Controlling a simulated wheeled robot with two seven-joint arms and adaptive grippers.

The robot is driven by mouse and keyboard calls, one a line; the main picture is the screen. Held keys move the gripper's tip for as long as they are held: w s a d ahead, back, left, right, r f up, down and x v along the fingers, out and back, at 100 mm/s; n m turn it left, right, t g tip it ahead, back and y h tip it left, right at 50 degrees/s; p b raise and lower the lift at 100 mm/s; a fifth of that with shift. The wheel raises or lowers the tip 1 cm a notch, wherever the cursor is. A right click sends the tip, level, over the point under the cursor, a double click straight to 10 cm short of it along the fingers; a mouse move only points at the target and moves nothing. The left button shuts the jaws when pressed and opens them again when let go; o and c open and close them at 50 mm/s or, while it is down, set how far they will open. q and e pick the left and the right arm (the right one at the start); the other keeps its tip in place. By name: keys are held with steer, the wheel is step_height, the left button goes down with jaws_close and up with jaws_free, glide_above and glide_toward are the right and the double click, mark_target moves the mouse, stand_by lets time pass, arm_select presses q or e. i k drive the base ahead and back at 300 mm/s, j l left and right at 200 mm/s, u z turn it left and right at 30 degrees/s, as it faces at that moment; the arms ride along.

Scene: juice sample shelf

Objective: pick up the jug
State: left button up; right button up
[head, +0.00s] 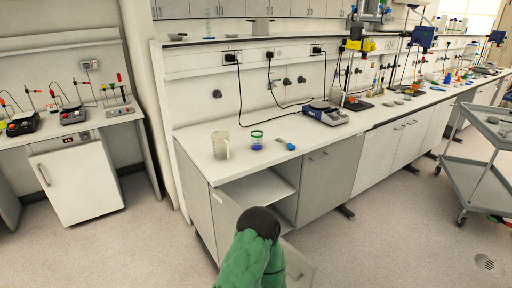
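The jug (220,146) is a pale, see-through vessel with a handle on its right side. It stands upright near the left end of the white worktop (200,168) in the head view. I cannot make out anything inside it. Neither of my grippers shows in this view, so nothing of mine is seen touching the jug.
A hotplate-like device (325,114) stands farther right. Below is an open cupboard (258,188). A green, dark-topped shape (257,258) is in front.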

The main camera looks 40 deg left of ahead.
mark_target(220, 139)
steer(key=j+z, duration=0.35)
steer(key=j, duration=0.25)
steer(key=j+z, duration=0.35)
steer(key=j, duration=0.25)
steer(key=k+j+z, duration=0.15)
steer(key=j+z, duration=0.2)
steer(key=j, duration=0.2)
